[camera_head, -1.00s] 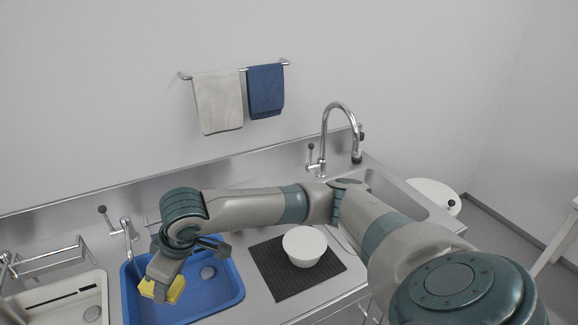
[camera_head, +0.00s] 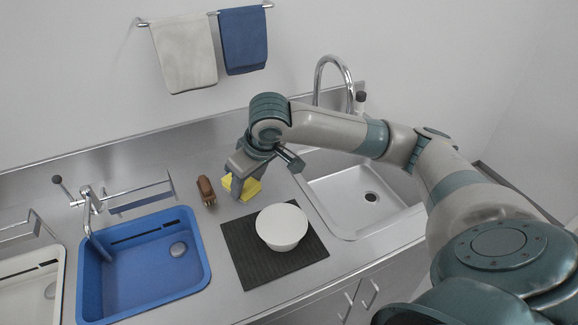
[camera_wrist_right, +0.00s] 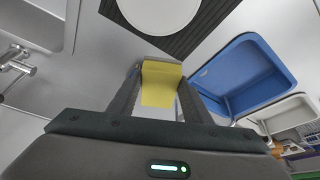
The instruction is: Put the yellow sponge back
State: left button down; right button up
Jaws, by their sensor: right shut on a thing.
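The yellow sponge (camera_head: 243,186) is in my right gripper (camera_head: 238,180), low over the steel counter behind the black ribbed mat. In the right wrist view the sponge (camera_wrist_right: 162,84) sits between the two fingers of the right gripper (camera_wrist_right: 158,85), which are shut on it. I cannot tell whether the sponge touches the counter. A brown brush (camera_head: 206,190) stands on the counter just left of the sponge. My left gripper does not show.
A white bowl (camera_head: 282,226) rests on the black mat (camera_head: 244,262). The blue basin (camera_head: 140,282) is at left, with a white basin (camera_head: 28,300) beyond it. A steel sink (camera_head: 345,215) is at right. Bare counter lies between basin and mat.

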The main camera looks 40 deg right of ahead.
jog(key=d+f+n+y, duration=0.1)
jog(key=d+n, duration=0.3)
jog(key=d, duration=1.6)
jog(key=shift+f+g, duration=0.2)
jog(key=shift+g, duration=0.1)
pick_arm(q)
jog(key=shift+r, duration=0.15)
pick_arm(e)
jog(key=shift+w, duration=0.1)
